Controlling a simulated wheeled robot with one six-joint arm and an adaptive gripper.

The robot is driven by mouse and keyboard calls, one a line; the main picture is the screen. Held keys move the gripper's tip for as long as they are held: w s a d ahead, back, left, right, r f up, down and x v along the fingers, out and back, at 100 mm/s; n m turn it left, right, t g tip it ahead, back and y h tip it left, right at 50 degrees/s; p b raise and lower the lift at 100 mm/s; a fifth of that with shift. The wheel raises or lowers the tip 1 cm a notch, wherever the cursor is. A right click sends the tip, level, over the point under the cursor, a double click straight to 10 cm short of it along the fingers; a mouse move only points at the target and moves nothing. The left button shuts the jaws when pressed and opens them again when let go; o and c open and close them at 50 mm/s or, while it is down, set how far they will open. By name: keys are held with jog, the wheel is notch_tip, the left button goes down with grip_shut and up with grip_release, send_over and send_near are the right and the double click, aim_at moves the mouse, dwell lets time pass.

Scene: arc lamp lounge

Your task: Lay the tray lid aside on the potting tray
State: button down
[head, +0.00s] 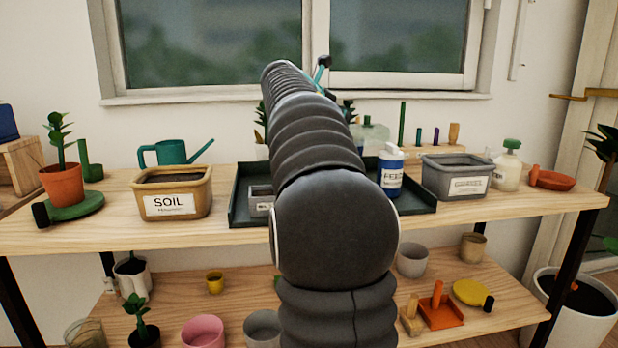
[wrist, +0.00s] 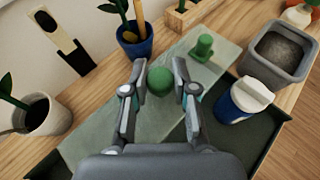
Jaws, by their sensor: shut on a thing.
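The tray lid (wrist: 110,120) is a pale, see-through green panel with a round green knob (wrist: 160,82). In the wrist view my gripper (wrist: 158,84) has its two fingers on either side of this knob, shut on it. A sliver of the lid (head: 370,138) shows behind my arm in the head view. The dark green potting tray (head: 420,204) sits mid-bench, and its floor also shows in the wrist view (wrist: 262,138). I cannot tell whether the lid touches the tray. My arm hides the gripper and much of the tray in the head view.
A blue-and-white feed bottle (head: 391,172) stands in the tray's right part, close to the lid. A gravel bin (head: 455,182) is to the right, and a soil bin (head: 170,207) to the left. A second green knobbed piece (wrist: 202,48) shows near the lid's far end.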

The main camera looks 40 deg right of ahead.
jog(key=shift+w+a+f+b, duration=0.5)
jog(key=shift+w+a+f, duration=0.75)
jog(key=shift+f, duration=0.45)
jog(key=shift+w+a+f+b, duration=0.5)
jog(key=shift+w+a+f, duration=0.7)
jog(key=shift+f, duration=0.45)
jog(key=shift+w+a+f+b, duration=0.5)
jog(key=shift+w+a+f, duration=0.5)
jog(key=shift+w+f, duration=0.55)
jog(key=shift+s+f, duration=0.15)
jog(key=shift+f, duration=0.15)
jog(key=c, duration=0.9)
grip_release()
jog(key=shift+r, duration=0.1)
jog(key=shift+a+r, duration=0.2)
jog(key=shift+a, duration=0.15)
jog(key=p+v, duration=0.1)
jog(key=v, duration=1)
jog(key=shift+s+a, duration=0.1)
